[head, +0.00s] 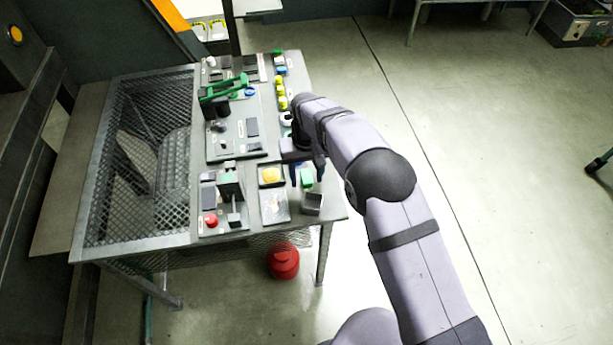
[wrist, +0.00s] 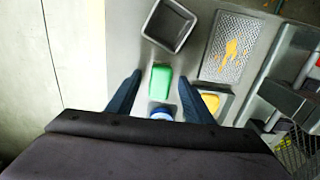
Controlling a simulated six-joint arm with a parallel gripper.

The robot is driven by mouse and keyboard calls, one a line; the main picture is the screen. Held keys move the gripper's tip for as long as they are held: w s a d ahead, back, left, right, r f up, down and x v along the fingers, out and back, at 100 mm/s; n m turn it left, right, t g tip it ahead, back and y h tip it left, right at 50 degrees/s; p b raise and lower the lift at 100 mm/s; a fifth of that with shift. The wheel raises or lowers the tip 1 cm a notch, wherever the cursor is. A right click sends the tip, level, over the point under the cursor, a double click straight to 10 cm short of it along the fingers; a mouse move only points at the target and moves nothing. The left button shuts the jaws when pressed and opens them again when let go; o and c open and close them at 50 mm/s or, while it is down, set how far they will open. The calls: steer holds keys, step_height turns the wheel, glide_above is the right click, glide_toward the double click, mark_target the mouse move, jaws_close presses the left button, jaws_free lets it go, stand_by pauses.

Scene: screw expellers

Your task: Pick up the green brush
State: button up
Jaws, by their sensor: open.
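A small green block-shaped thing, which I take for the green brush (head: 306,180), lies on the table near its front right corner. In the wrist view the green brush (wrist: 160,81) shows between the two dark blue fingers of my gripper (wrist: 160,77). My gripper (head: 307,175) is open, and its fingers point down toward the table. The fingers are spread on both sides of the green brush with gaps. I cannot tell whether they are at its height or above it. A blue round thing (wrist: 161,113) sits just behind the brush, partly hidden by my gripper.
A grey open box (wrist: 169,25) stands close to the brush. A metal plate (wrist: 230,47) with an orange mark and a tray with a yellow thing (head: 271,175) lie beside it. Several yellow things (head: 280,90) line the table's right edge. A red container (head: 283,262) is below the table.

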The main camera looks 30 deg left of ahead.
mark_target(306, 176)
steer(key=shift+f, duration=0.25)
steer(key=shift+c, duration=0.6)
steer(key=c, duration=1)
steer(key=shift+r, duration=0.1)
step_height(306, 176, up, 10)
steer(key=shift+f+b, duration=0.1)
steer(key=shift+b, duration=1)
steer(key=shift+o, duration=0.4)
